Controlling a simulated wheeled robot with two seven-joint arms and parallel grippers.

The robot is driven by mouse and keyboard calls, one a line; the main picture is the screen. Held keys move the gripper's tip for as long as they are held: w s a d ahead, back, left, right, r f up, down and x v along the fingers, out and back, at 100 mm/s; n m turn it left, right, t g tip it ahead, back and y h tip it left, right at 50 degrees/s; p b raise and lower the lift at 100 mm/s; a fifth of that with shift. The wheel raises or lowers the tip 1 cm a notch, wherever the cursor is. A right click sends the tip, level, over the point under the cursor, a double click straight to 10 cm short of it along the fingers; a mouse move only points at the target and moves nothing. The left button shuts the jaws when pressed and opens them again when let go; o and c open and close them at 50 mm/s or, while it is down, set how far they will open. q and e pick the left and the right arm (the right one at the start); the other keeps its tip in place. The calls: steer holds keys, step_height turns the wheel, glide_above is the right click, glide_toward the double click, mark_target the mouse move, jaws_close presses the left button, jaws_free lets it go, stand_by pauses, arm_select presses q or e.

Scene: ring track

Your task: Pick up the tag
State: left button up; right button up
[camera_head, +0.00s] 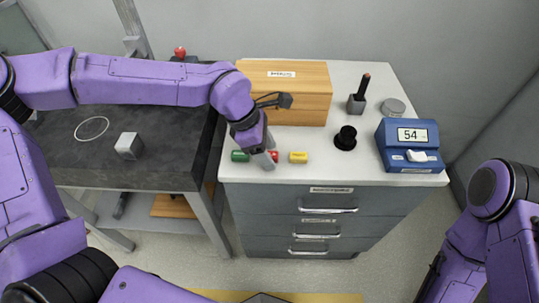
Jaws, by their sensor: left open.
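Three small tags lie in a row on the white top of a grey drawer cabinet: a green one (240,156), a red one (274,155) and a yellow one (298,157). The picture does not show which of them is the task's tag. My left gripper (267,160) reaches down from the left, with its open fingers at the red tag and partly hiding it. I cannot tell whether the fingers touch it. The green tag is just left of the fingers and the yellow tag is apart to the right. My right gripper is not in view.
A wooden box (300,95) stands behind the tags. A black round object (346,138), a dark upright holder (358,96), a grey round lid (393,107) and a blue device reading 54 (408,146) stand to the right. A dark table (90,165) with a grey block (129,146) is at left.

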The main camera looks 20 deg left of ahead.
arm_select(q)
jaws_close()
